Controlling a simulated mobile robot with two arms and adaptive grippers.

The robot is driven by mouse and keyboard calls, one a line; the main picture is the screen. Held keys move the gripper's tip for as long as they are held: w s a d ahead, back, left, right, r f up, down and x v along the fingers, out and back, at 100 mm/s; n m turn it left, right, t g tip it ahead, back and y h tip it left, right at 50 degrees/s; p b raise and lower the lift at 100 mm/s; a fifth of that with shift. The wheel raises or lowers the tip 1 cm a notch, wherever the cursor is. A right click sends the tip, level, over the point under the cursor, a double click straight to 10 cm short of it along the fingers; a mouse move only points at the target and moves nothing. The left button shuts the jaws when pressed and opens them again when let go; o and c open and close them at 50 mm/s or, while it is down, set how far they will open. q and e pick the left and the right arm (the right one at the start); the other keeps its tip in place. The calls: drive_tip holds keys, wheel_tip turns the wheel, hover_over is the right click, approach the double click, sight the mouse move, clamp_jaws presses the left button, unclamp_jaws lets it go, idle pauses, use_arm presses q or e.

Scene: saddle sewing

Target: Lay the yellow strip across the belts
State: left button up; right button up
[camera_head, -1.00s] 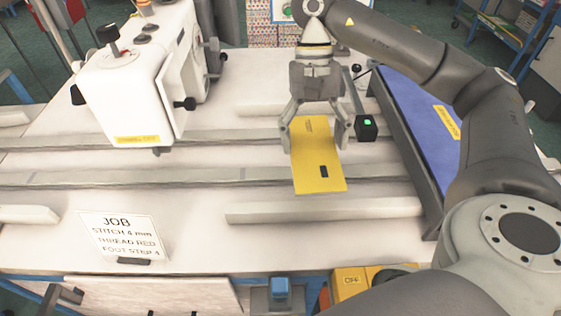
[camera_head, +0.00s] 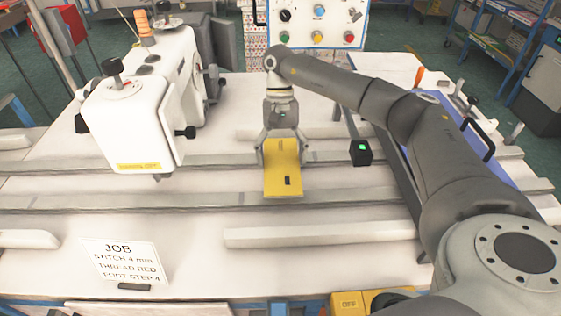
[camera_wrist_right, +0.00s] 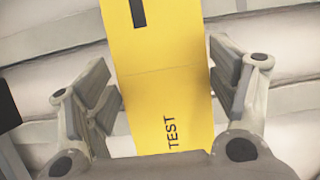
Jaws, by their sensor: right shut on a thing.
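The yellow strip (camera_head: 282,182) has a small black mark near its near end. In the wrist view the strip (camera_wrist_right: 163,80) shows the word TEST. My right gripper (camera_head: 281,143) is shut on the strip, a finger along each long side at its far part. In the head view the strip overlaps the far belt (camera_head: 220,160), and its near end reaches the near belt (camera_head: 150,202). I cannot tell whether it touches them or hangs just above. My left gripper is not in view.
A white sewing machine (camera_head: 140,115) stands at the left. A black box with a green light (camera_head: 361,153) is right of the strip. A JOB card (camera_head: 120,262) stands at the front left. A control panel (camera_head: 318,22) is at the back.

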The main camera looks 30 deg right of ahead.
sight(281, 160)
drive_tip(key=shift+w+f, duration=0.2)
drive_tip(key=shift+f, duration=0.1)
wheel_tip(281, 160, down, 2)
drive_tip(key=shift+f+p, duration=0.2)
drive_tip(key=shift+p, duration=0.6)
drive_tip(key=shift+f, duration=0.35)
drive_tip(key=shift+d, duration=0.1)
drive_tip(key=shift+f, duration=0.1)
drive_tip(key=shift+f+b, duration=0.15)
drive_tip(key=shift+b, duration=0.2)
drive_tip(key=o, duration=1)
drive_tip(key=shift+o, duration=0.2)
drive_tip(key=shift+r, duration=0.2)
